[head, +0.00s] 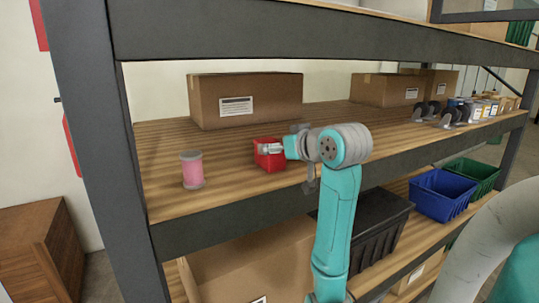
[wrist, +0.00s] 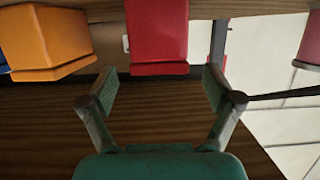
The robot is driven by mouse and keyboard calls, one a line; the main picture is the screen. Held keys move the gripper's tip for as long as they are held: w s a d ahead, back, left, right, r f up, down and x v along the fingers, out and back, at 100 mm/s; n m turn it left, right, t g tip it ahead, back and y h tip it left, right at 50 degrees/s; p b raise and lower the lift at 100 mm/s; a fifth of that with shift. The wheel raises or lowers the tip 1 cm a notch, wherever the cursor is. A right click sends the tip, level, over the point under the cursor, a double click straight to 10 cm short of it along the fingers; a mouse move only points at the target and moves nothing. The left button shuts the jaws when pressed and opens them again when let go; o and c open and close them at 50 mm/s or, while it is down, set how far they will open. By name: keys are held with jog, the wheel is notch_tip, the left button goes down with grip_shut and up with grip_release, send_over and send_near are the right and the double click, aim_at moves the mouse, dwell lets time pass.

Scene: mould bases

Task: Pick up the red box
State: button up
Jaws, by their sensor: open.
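The red box (head: 270,163) stands on the wooden shelf board in the head view, left of my arm. My gripper (head: 276,149) reaches in from the right and overlaps the box's upper part in the picture. In the wrist view the red box (wrist: 157,35) is at the top centre, just beyond my gripper (wrist: 159,86). The two fingers are spread apart, one toward each side of the box, with a gap visible between them. Contact with the box cannot be told.
A pink jar (head: 192,169) stands left of the red box. A cardboard box (head: 246,99) is behind it. An orange box (wrist: 45,40) is at the wrist view's upper left. A dark shelf post (head: 99,150) stands at left, and a shelf beam (head: 300,40) runs above.

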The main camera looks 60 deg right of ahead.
aim_at(270, 142)
jog(key=shift+x, duration=2.6)
jog(key=shift+d+r, duration=0.1)
jog(key=c, duration=1.5)
jog(key=shift+c, duration=0.2)
